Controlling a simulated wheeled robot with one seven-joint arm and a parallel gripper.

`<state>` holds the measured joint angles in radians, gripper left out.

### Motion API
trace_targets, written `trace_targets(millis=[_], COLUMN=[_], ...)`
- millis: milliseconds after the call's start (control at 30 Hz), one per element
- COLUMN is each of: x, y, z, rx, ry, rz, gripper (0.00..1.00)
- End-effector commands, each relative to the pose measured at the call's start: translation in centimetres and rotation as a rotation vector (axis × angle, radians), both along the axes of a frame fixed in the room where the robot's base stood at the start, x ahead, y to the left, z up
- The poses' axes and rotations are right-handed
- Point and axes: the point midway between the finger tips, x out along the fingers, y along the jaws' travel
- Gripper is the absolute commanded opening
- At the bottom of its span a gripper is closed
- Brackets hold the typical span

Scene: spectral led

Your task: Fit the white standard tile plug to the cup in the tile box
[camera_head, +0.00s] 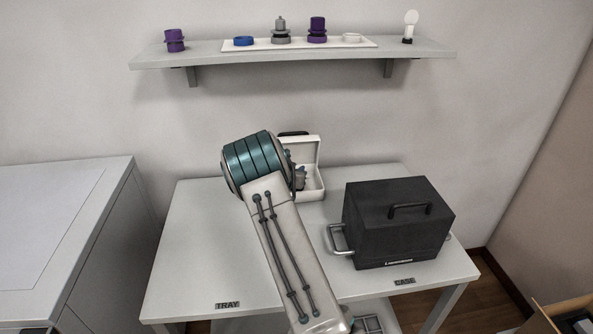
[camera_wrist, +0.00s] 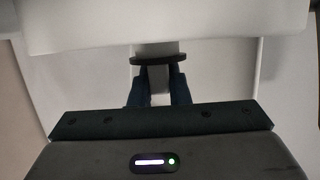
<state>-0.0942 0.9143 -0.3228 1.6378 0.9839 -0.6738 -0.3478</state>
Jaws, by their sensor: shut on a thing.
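The white open box (camera_head: 309,152), which looks like the tile box, stands at the back of the table, partly hidden by my arm. My gripper (camera_wrist: 158,88) is shut on a pale piece (camera_wrist: 159,78), likely the white plug, between its two dark fingers in the wrist view. A dark flat disc (camera_wrist: 157,59) sits just beyond the fingertips. I cannot tell whether it belongs to the held piece. In the head view my gripper is mostly hidden behind my wrist, close to the box's front. The cup inside the box cannot be made out.
A black case (camera_head: 398,224) with handles stands at the right of the table (camera_head: 200,255). The wall shelf (camera_head: 205,52) holds a purple piece, a white tray with small parts, and a lamp-like white piece (camera_head: 410,25). The table's left side is clear.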

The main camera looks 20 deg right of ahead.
Motion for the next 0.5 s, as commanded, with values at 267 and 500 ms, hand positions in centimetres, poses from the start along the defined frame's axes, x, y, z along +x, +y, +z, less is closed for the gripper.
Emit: trace_targets(millis=[267,500], x=[0.0,0.0], y=[0.0,0.0], z=[-0.3,-1.1], rx=[-0.001,-0.001], ry=[-0.001,-0.001], rz=[0.000,0.000], gripper=[0.00,0.00])
